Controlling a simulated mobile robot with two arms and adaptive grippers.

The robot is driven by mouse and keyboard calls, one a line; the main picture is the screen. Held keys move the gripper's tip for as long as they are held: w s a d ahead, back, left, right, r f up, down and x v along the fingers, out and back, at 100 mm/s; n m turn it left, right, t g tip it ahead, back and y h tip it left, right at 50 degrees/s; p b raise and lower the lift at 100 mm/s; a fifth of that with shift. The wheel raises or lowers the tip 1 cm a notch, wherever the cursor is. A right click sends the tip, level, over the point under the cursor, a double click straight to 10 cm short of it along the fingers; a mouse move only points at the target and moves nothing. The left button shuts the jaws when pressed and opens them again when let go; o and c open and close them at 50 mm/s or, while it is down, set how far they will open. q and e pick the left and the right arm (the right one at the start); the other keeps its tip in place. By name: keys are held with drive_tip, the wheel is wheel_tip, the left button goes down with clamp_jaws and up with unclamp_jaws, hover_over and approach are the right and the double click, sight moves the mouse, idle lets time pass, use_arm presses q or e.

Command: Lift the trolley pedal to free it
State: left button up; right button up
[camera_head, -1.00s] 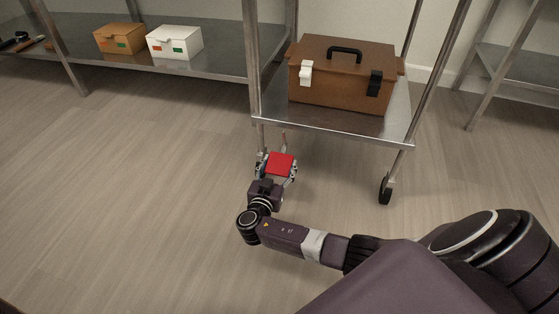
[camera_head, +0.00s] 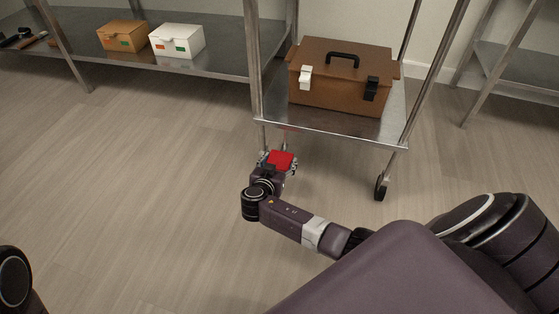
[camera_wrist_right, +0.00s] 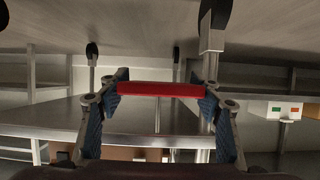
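The trolley (camera_head: 330,128) is a metal frame on casters, with a brown case on its shelf. Its red pedal (camera_head: 281,159) is low at the near left corner, above the floor. My right gripper (camera_head: 278,163) is at the pedal, one finger on each side. In the right wrist view the pedal (camera_wrist_right: 160,90) shows as a flat red bar spanning the gap between the blue-padded fingers (camera_wrist_right: 161,103); both pads appear to touch its ends. A dark part of my left arm shows at the lower left of the head view; my left gripper is out of view.
The brown case (camera_head: 340,76) has a black handle. A caster (camera_head: 381,187) stands at the trolley's near right. A metal shelf at the back left bears an orange-brown box (camera_head: 122,37) and a white box (camera_head: 176,41). The floor at the left is clear.

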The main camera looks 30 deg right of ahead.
drive_tip(key=o, duration=0.3)
drive_tip(key=shift+o, duration=0.2)
drive_tip(key=v, duration=1.2)
drive_tip(key=shift+a, duration=0.1)
